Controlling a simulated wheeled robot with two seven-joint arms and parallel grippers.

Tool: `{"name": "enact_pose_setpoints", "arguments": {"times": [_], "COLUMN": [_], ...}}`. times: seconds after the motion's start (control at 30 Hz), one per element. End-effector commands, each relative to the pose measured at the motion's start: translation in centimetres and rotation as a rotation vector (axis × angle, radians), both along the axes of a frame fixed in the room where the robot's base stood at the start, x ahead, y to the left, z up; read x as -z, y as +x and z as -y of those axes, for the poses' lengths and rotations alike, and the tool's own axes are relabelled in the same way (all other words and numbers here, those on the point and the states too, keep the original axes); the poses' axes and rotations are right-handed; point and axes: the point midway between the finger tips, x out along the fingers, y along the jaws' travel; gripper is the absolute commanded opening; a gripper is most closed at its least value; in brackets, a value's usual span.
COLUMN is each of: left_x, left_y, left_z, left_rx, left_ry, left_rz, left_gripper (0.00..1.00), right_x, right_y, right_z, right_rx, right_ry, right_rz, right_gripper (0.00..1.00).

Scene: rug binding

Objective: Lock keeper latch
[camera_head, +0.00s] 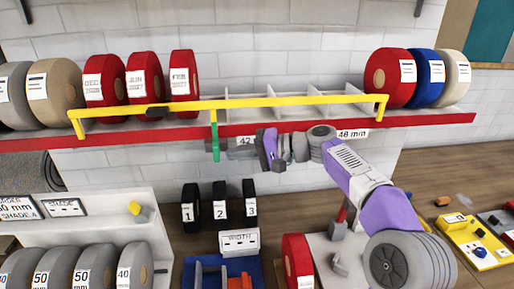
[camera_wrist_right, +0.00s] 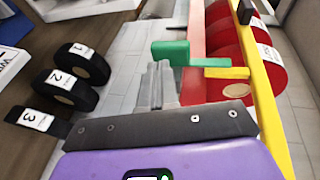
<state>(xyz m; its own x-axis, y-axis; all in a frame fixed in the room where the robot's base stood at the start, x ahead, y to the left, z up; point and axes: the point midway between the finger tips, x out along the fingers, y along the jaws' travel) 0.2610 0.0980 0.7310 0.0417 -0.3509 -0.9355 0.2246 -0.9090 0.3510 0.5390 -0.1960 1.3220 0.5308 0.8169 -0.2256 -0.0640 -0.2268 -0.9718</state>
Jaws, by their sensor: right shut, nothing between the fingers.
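A long yellow keeper bar (camera_head: 270,101) runs across the front of the roll shelf. A green latch piece (camera_head: 215,140) hangs below the bar left of centre. In the right wrist view the green latch (camera_wrist_right: 171,53) is just beyond my fingers, with a yellow tab (camera_wrist_right: 227,73) beside it. My right gripper (camera_head: 264,148) is just right of the latch, below the red shelf edge. It is shut and empty, and its grey fingers (camera_wrist_right: 157,78) point toward the latch. Whether the fingertips touch the latch cannot be told. My left gripper is not in view.
Red rolls (camera_head: 145,83) and a beige roll (camera_head: 55,92) stand left on the shelf. Red, blue (camera_head: 427,74) and beige rolls stand right. Numbered black rolls (camera_head: 220,205) stand below the latch. A yellow control panel (camera_head: 478,240) lies at right.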

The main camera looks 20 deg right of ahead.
Motion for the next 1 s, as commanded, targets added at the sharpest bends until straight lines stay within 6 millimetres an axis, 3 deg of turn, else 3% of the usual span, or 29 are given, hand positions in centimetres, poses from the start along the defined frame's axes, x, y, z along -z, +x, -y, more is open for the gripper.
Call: {"name": "enact_pose_setpoints", "arguments": {"times": [0.13,0.5,0.7,1.0], "left_x": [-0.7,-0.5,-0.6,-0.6], "left_y": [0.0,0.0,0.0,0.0], "left_z": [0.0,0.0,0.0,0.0], "left_rx": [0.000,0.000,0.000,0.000], "left_ry": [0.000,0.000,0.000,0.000], "left_rz": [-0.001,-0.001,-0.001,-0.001], "left_gripper": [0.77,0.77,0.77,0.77], "right_x": [0.0,0.1,0.1,0.1], "right_y": [-0.2,-4.5,-5.5,-5.6], "right_z": [2.5,9.2,10.7,10.9], "right_rx": [-0.004,-0.005,-0.006,-0.008], "right_ry": [0.002,0.002,0.001,0.001], "right_rz": [-0.002,0.000,0.001,0.001], "right_gripper": [0.00,0.00,0.00,0.00]}}
